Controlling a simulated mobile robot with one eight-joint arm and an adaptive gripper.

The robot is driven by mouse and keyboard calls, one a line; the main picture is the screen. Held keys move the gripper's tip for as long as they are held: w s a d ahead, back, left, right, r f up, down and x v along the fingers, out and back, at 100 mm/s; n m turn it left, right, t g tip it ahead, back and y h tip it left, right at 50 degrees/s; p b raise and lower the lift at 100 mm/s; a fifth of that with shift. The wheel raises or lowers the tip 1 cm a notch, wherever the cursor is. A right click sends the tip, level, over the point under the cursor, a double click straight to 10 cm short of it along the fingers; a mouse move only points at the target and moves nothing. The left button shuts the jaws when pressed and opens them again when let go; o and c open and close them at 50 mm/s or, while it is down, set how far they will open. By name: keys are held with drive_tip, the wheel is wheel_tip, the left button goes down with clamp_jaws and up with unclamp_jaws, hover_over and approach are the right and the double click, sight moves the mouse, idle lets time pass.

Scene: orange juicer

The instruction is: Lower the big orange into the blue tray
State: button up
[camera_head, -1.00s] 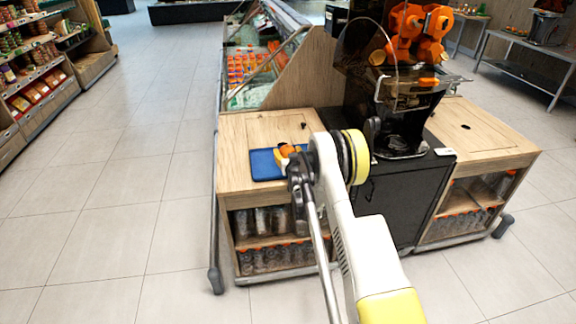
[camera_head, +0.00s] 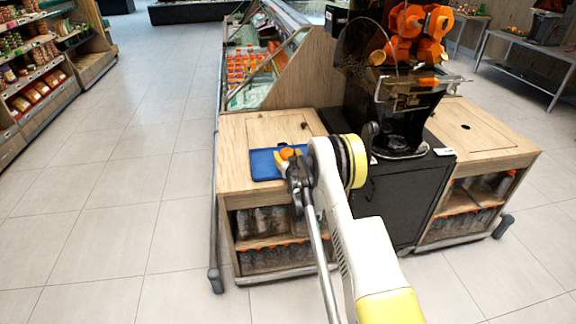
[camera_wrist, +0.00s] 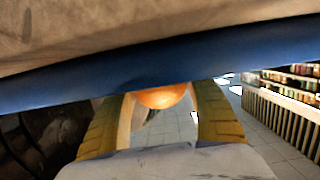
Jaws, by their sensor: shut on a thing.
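The big orange (camera_head: 288,153) is held over or in the right part of the blue tray (camera_head: 262,165), on the wooden counter. My gripper (camera_head: 284,159) is at the tray's right side, partly hidden by my wrist. In the wrist view, the yellow fingers of my gripper (camera_wrist: 162,108) are shut on the orange (camera_wrist: 162,97), one on each side. The blue tray (camera_wrist: 60,90) crosses that view as a band right against the orange, and part of the orange is hidden. I cannot tell whether the orange touches the tray floor.
The juicer (camera_head: 405,90) stands right of the tray on a black cabinet (camera_head: 400,200). A slanted glass display case (camera_head: 265,65) with orange goods is behind the counter (camera_head: 232,135). Bottles fill the shelves below. The floor at left is clear.

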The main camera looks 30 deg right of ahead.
drive_tip(key=o, duration=1.4)
